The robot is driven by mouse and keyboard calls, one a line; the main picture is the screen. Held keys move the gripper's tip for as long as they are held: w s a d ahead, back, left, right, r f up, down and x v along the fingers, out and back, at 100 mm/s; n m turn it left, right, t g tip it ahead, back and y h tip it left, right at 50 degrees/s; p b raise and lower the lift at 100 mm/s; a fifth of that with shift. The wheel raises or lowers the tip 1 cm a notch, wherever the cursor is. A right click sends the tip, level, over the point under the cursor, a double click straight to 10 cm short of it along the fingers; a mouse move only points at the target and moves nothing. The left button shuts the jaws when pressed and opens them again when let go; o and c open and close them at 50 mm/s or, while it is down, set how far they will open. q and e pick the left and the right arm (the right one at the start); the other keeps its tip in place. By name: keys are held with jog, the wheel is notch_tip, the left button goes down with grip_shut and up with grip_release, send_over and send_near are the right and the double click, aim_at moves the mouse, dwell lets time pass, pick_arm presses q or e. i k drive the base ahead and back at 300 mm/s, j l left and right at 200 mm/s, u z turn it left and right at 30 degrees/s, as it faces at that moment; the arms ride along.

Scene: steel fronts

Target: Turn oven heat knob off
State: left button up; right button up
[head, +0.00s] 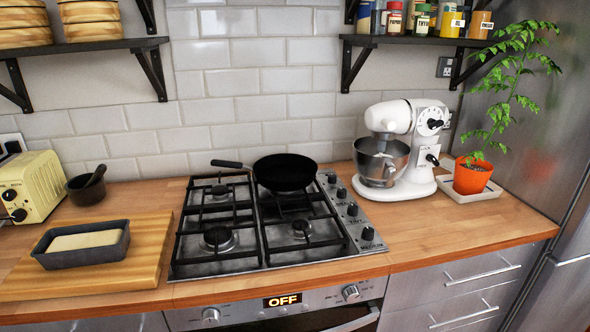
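The oven front (240,316) is at the bottom of the head view, below the wooden counter. Its lit display (282,300) reads OFF. A round silver knob (351,293) sits right of the display, with small markings around it that are hard to read. Another silver knob (210,314) sits left of the display near the picture's bottom edge. I cannot tell for sure which one is the heat knob, nor the exact angle of either. Part of the oven handle (355,321) shows below the right knob. Neither of my grippers is in view.
A gas hob (217,268) with several black knobs (367,233) and a black pan (286,172) is above the oven. A stand mixer (405,190) and potted plant (472,178) stand right. A loaf tin (82,245), board (150,262) and toaster (32,186) stand left.

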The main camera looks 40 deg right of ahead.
aim_at(352, 293)
jog(key=z, duration=1.6)
